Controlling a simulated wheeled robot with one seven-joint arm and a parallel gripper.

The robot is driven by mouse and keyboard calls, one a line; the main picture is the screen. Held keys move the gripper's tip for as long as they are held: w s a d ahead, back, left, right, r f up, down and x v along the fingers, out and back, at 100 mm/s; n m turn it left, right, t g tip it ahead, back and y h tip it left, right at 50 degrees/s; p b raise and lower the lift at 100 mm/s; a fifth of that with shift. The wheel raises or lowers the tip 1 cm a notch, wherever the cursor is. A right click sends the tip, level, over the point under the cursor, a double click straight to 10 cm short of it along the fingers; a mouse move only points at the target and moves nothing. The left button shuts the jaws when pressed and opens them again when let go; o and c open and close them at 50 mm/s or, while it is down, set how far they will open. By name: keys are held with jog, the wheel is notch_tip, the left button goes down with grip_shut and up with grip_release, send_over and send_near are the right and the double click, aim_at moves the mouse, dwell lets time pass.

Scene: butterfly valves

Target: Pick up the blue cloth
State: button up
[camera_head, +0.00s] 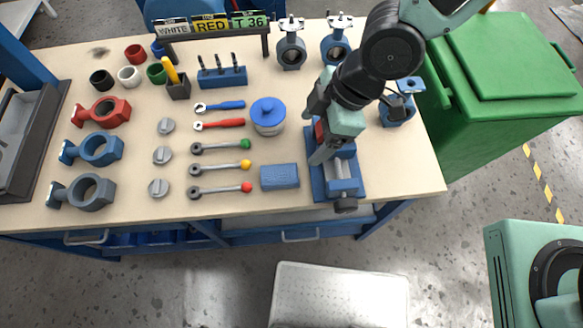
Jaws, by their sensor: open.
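The blue cloth (280,176) looks like a small folded rectangle lying flat on the workbench, near its front edge. My gripper (319,152) is open and reaches down from the upper right, over the blue vise (341,172). It is to the right of the cloth and a little farther back, apart from it in the picture. My arm and gripper hide part of the vise. A small red patch shows beside the fingers; I cannot tell what it belongs to.
A white jar with a blue lid (268,116) stands behind the cloth. Ratchet wrenches with coloured ends, one yellow (220,168), lie to its left. Several valve bodies stand at the bench's left and back. A green bin (510,90) is at the right.

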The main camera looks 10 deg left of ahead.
send_over(281, 174)
jog(key=d, duration=0.2)
jog(key=f, duration=1.1)
jog(key=shift+w+b, duration=0.3)
jog(key=shift+b, duration=0.1)
jog(key=p+x, duration=0.1)
jog(key=x, duration=0.4)
jog(key=shift+d+f+p, duration=0.1)
jog(key=shift+p, duration=0.2)
jog(key=shift+f, duration=0.2)
jog(key=shift+f+b, duration=0.25)
jog(key=shift+b, duration=0.1)
jog(key=c, duration=1.1)
jog(key=shift+c, duration=0.2)
